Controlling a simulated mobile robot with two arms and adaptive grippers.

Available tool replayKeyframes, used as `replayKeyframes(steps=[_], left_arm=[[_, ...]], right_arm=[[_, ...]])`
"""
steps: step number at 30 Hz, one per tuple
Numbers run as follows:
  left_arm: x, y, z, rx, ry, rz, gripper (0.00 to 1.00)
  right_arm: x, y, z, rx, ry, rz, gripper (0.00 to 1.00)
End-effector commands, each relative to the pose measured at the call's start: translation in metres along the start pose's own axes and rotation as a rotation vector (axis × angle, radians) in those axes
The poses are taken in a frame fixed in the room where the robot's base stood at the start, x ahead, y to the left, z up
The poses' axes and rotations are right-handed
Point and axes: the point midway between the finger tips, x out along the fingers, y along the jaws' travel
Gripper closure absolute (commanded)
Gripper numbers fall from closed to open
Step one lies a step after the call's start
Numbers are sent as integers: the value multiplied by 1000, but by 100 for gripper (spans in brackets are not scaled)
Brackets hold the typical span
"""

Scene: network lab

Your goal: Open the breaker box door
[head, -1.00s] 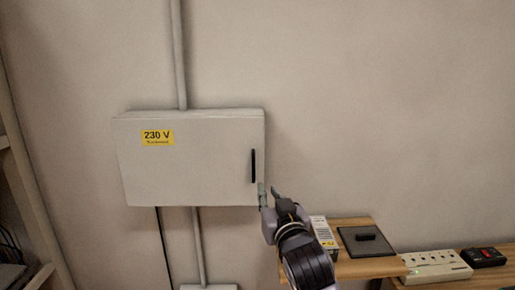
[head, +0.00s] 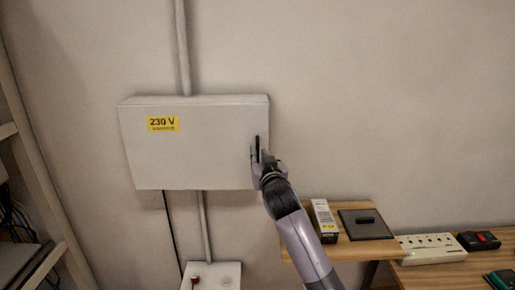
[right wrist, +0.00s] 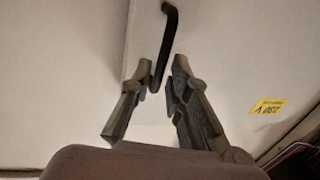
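The breaker box (head: 190,155) is a pale grey wall box with a yellow 230 V label (head: 163,124), and its door is shut. Its black vertical handle (head: 257,147) is near the door's right edge. My right gripper (head: 261,156) is at the handle's lower part. In the right wrist view the right gripper (right wrist: 160,88) is open, its fingers apart. The handle's lower end (right wrist: 160,65) shows between or just beyond the fingertips; whether it touches a finger I cannot tell. My left gripper is not in view.
A wooden shelf (head: 345,249) at the lower right holds a small box (head: 324,218) and a dark flat panel (head: 365,224). A power strip (head: 432,248) lies further right. A conduit (head: 182,50) runs above the breaker box. A rack (head: 40,180) stands at the left.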

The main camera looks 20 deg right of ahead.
Motion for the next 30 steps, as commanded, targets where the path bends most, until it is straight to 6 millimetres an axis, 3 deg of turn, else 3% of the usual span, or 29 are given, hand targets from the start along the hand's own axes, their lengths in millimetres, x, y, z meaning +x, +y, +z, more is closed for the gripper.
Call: replayKeyframes(steps=[7, 19, 27, 30], left_arm=[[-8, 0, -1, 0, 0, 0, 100], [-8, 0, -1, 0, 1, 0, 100], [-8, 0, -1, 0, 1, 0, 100], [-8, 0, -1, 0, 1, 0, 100]], right_arm=[[24, 0, -1, 0, 0, 1, 83], [29, 0, 0, 1, 1, 0, 83], [29, 0, 0, 1, 0, 0, 100], [29, 0, 0, 1, 0, 0, 100]])
